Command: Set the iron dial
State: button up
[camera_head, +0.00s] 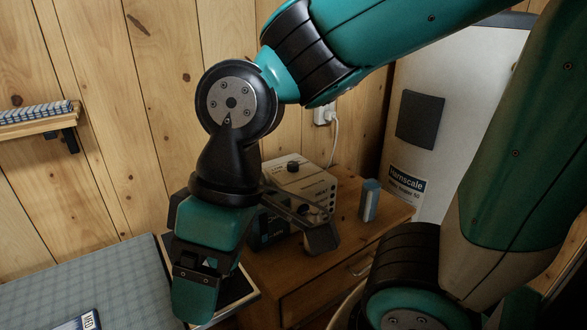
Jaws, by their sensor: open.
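A beige and dark box-shaped unit (313,187) stands on the wooden cabinet. A round black knob (293,166) sits on its pale upper face, and small dark marks run down its right edge. Which of these is the iron dial I cannot tell. My gripper (258,269) hangs in front of the unit, teal and black, with a dark jaw part reaching to the right across the unit's front. It is open, with nothing seen between the jaws. The lower part of the unit is largely hidden behind it. I cannot tell whether the gripper touches the unit.
A small blue-grey block (369,201) stands on the wooden cabinet (350,236), right of the unit. A large pale panel (418,140) stands at right. A grey-green mat (85,285) lies at lower left. A wall shelf (38,122) is at left. A cord hangs from the wall outlet (324,113).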

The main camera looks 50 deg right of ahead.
aim_at(292, 166)
jog(key=z, duration=0.05)
jog(key=k, duration=0.65)
jog(key=z, duration=0.5)
jog(key=i, duration=1.15)
jog(key=u, duration=0.55)
